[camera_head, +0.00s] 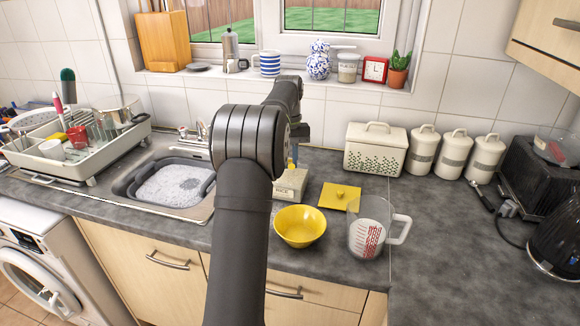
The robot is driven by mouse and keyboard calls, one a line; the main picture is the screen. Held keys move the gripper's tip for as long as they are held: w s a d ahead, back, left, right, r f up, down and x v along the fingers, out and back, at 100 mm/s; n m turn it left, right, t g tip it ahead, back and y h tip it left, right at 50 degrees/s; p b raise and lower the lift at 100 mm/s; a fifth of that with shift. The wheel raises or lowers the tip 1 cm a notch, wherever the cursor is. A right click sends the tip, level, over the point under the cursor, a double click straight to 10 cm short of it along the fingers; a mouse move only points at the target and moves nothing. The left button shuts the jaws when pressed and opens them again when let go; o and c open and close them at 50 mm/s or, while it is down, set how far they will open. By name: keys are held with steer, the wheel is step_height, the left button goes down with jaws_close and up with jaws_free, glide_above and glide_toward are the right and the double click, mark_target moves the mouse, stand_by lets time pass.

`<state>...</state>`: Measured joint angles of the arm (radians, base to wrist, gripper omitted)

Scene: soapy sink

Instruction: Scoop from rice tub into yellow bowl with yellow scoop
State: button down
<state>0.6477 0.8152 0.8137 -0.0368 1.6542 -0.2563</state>
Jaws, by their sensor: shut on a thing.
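The yellow bowl (300,227) stands upright on the grey worktop near its front edge, right of my arm. The rice tub (290,186), a pale box with a label, stands just behind the bowl, its left side hidden by my arm. My gripper (294,152) is above the tub, mostly hidden behind my own arm. It is shut on the yellow scoop (291,163), of which only a small yellow part shows at the tub's top. The scoop's head and any rice are hidden.
A yellow lid (340,197) lies right of the tub. A clear measuring jug (368,232) stands right of the bowl. A cream bread bin (375,152) and canisters (453,155) line the wall. The sink (172,184) is left.

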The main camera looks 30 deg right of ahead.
steer(key=shift+s+a+r+t+h, duration=0.2)
steer(key=shift+s+t+h, duration=0.1)
steer(key=shift+s+t, duration=0.3)
steer(key=shift+s+a+r+t+h, duration=0.2)
steer(key=shift+s+a+t+h, duration=0.15)
steer(key=shift+t, duration=0.45)
steer(key=shift+s+a+r+t+h, duration=0.1)
steer(key=shift+s+r+t+h, duration=0.15)
steer(key=shift+s+t, duration=0.4)
steer(key=shift+w, duration=0.1)
